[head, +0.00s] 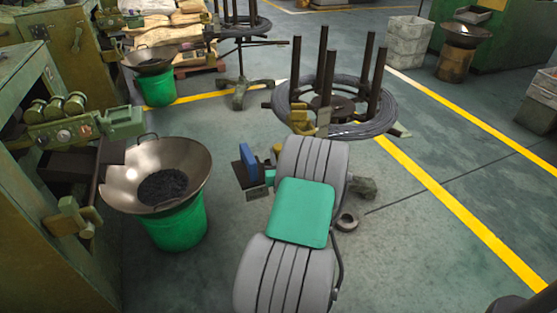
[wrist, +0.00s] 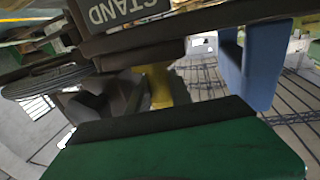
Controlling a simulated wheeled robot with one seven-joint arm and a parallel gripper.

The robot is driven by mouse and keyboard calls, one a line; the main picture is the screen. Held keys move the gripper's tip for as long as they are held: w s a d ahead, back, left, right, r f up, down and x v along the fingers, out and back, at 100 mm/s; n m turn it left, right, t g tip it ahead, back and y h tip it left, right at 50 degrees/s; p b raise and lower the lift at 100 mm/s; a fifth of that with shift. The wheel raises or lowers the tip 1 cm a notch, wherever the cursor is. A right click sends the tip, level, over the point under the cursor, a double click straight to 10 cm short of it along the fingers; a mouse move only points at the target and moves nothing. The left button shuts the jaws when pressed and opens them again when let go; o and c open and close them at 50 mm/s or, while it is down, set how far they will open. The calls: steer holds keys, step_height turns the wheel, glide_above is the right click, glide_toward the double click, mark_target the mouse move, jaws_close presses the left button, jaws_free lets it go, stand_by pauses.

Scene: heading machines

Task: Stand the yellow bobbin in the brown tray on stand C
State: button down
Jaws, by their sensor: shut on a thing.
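My gripper (head: 269,177) is mostly hidden behind my arm in the head view. In the wrist view its green and dark parts (wrist: 165,122) fill the foreground, and its fingertips do not show clearly. The yellow bobbin (wrist: 158,85) shows as a short yellow column just beyond the dark edge, at the jaws; its ends are hidden. Yellow also shows beside my arm in the head view (head: 278,150). A dark tray-like piece (head: 240,176) stands beside my gripper. The sign reading STAND (wrist: 122,12) is close above the bobbin in the wrist picture; its letter is cut off.
A blue block (head: 248,163) stands upright close to my gripper, also in the wrist view (wrist: 262,60). A wire coil rack (head: 380,122) with dark posts is behind. A metal bowl (head: 190,160) on a green drum is at left.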

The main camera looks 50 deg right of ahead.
steer(key=shift+f+b, duration=0.5)
steer(key=shift+f, duration=0.5)
steer(key=c, duration=1.4)
jaws_free()
steer(key=shift+c, duration=0.2)
steer(key=shift+r, duration=0.1)
